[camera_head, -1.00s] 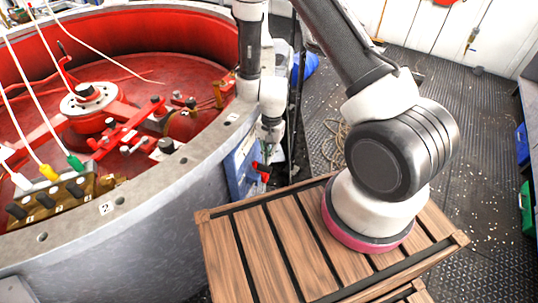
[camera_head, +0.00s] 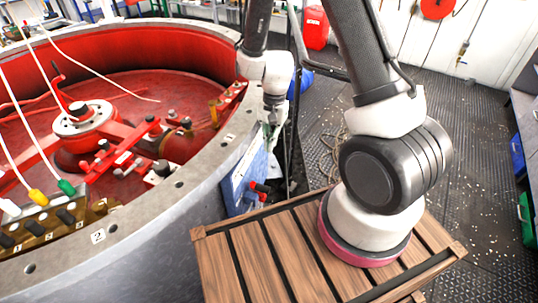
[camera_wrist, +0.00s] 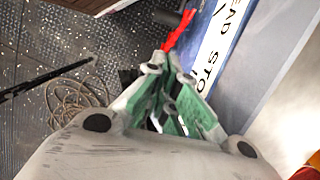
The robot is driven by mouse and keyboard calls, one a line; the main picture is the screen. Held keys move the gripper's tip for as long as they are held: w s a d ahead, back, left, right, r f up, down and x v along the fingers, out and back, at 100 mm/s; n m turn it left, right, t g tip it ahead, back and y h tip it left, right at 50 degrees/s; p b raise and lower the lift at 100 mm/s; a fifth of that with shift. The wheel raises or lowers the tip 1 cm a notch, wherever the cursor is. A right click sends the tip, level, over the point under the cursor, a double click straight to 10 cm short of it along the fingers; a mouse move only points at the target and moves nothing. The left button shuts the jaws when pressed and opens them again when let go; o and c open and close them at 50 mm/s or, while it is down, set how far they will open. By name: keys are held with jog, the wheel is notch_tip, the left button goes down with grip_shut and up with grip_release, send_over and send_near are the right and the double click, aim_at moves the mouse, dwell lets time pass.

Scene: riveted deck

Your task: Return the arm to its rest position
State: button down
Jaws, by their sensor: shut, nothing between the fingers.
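My gripper (camera_head: 270,128) hangs at the end of my bent arm, beside the outer wall of the large round tank. In the wrist view its green-padded fingers (camera_wrist: 167,68) are together with nothing seen between them. A blue panel (camera_head: 243,178) on the tank's side lies below and near the gripper. Its red handle (camera_head: 260,187) shows under the fingers and also in the wrist view (camera_wrist: 179,30), beyond the fingertips. I cannot tell the exact gap between fingertips and handle.
The grey-rimmed tank (camera_head: 150,215) with red machinery inside fills the left. Coiled rope (camera_head: 332,150) lies on the dark riveted floor (camera_head: 465,190). A red container (camera_head: 316,27) stands at the back. A bench with blue and green bins (camera_head: 527,215) lines the right edge.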

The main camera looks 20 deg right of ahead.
jog(key=s+d+r+n+t, duration=0.2)
jog(key=s+d+r, duration=0.2)
jog(key=r, duration=0.7)
jog(key=s+d+r+n+t+h, duration=0.1)
jog(key=s+d+r+n+t, duration=0.1)
jog(key=s+r, duration=0.5)
jog(key=s+d+r+n+t, duration=0.1)
jog(key=s+d+r+n, duration=0.3)
jog(key=r, duration=1.1)
jog(key=s+d, duration=0.2)
jog(key=shift+s+t, duration=0.35)
jog(key=shift+t, duration=0.05)
